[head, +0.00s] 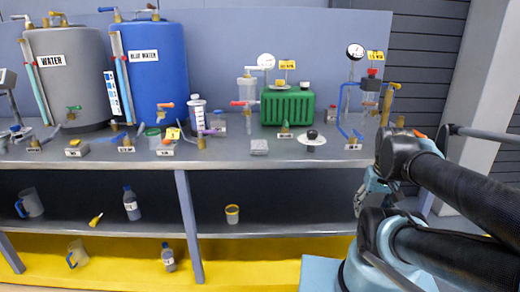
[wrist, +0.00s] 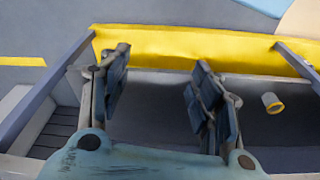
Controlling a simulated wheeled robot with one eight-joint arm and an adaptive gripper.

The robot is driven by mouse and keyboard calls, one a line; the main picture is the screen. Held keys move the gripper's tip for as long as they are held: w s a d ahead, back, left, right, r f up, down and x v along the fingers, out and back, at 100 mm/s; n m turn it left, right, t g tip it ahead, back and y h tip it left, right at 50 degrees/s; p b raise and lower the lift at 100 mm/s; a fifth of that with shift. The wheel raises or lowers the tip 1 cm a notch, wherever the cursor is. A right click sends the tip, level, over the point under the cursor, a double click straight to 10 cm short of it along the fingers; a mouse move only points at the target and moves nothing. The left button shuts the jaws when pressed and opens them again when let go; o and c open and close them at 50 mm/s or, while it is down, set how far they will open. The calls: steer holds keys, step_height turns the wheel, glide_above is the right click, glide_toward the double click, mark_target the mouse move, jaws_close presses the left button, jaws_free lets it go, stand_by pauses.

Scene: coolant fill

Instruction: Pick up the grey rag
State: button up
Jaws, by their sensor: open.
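A small flat grey piece (head: 259,147), which looks like the folded grey rag, lies near the front edge of the bench top, in front of the green ribbed unit. I cannot make out the rag in the wrist view.
The bench top (head: 220,155) holds a grey water tank (head: 70,85), a blue tank (head: 155,80), a green ribbed unit (head: 287,107) and a black-knobbed white disc (head: 311,141). A yellow-rimmed cup (head: 232,214) stands on the lower shelf and shows in the wrist view (wrist: 272,103).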

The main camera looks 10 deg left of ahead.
steer(key=o, duration=0.7)
steer(key=w+a+r+n, duration=0.1)
steer(key=w+r, duration=0.1)
steer(key=w+a+r+n, duration=0.2)
steer(key=r, duration=0.1)
steer(key=w+a+r+n+y, duration=0.1)
steer(key=w+a+r, duration=0.1)
steer(key=shift+w+r+n, duration=0.2)
steer(key=shift+r+n, duration=0.1)
steer(key=shift+r, duration=0.1)
steer(key=w+a+r+n+g+y, duration=0.1)
steer(key=w+a+r+n, duration=0.55)
steer(key=a, duration=0.25)
steer(key=w+a+r+n+g+y, duration=0.1)
steer(key=w+a+r+n+y, duration=0.1)
steer(key=w+a+r+n, duration=0.6)
steer(key=n+g, duration=0.1)
glide_above(258, 145)
steer(key=d, duration=0.2)
steer(key=f, duration=0.9)
steer(key=shift+w+d+f, duration=0.1)
steer(key=shift+w+d, duration=0.1)
steer(key=shift+w, duration=0.1)
steer(key=shift+x, duration=2.5)
